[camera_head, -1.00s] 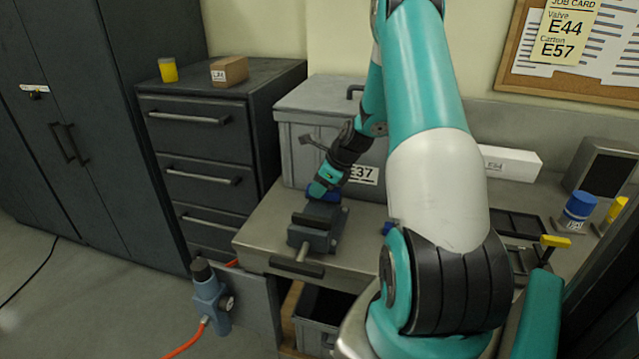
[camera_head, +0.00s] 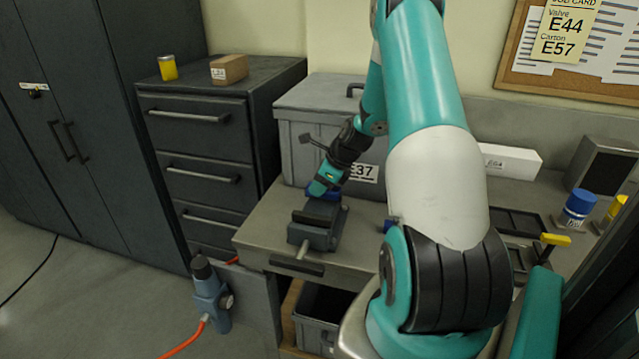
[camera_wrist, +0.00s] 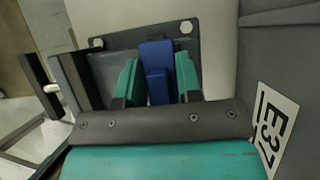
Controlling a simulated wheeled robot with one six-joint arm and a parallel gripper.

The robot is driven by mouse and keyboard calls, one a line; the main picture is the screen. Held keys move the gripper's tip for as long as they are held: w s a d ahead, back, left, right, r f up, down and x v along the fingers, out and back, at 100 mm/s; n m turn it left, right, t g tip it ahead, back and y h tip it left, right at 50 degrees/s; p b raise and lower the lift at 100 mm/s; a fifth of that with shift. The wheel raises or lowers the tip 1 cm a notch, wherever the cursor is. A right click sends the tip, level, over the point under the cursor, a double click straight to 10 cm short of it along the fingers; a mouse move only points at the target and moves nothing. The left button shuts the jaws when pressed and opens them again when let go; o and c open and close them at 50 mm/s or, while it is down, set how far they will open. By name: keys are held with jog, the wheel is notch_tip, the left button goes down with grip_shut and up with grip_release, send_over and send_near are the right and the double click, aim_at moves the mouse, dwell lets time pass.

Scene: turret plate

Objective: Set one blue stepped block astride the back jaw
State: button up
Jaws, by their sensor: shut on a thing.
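My gripper (camera_wrist: 157,82) is shut on a blue stepped block (camera_wrist: 157,62), which sits between its two teal fingers in the wrist view. In the head view my gripper (camera_head: 322,188) points down at the back of the grey vise (camera_head: 318,238). Only a sliver of the held block (camera_head: 334,196) shows there, at the level of the vise's back jaw. In the wrist view the vise (camera_wrist: 102,66) lies behind and below the block. I cannot tell whether the block touches or straddles the back jaw. Another blue piece (camera_head: 389,226) is mostly hidden by my arm.
A large grey box labelled E37 (camera_head: 300,150) stands close behind my gripper. The vise handle (camera_head: 296,267) sticks out at the bench's front edge. Dark trays (camera_head: 520,224), a white carton (camera_head: 512,161) and a blue-capped container (camera_head: 577,207) are at the right.

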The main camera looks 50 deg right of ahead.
jog(key=shift+f, duration=0.1)
jog(key=o, duration=1)
jog(key=shift+d, duration=0.1)
jog(key=shift+d+r, duration=0.15)
jog(key=shift+r, duration=0.15)
jog(key=b+v, duration=0.2)
jog(key=v, duration=1.5)
jog(key=shift+a+b, duration=0.3)
jog(key=shift+a, duration=0.05)
